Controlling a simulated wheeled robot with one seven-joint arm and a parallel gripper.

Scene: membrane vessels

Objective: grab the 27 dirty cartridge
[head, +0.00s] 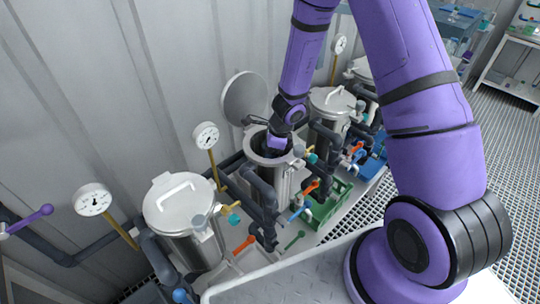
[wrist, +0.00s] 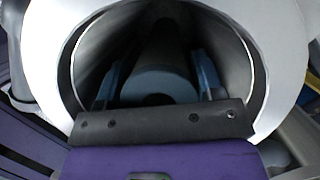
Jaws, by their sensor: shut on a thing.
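An open steel vessel (head: 268,172) stands in the middle of the row in the head view, its round lid (head: 247,98) swung up behind it. My gripper reaches down into its mouth, and its fingers are hidden there in the head view. In the wrist view the vessel's bright rim (wrist: 262,60) surrounds my gripper (wrist: 160,88). Its two blue-grey fingers are shut on a dark grey-blue round cartridge (wrist: 158,82) inside the vessel, one finger on each side. The cartridge's lower part is lost in shadow. No number or dirt on it can be made out.
Closed steel vessels stand on both sides, one at the left (head: 180,205) and one behind (head: 332,103). Pressure gauges, dark pipes and coloured valve handles crowd around them. A green crate (head: 328,205) sits to the right of the open vessel.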

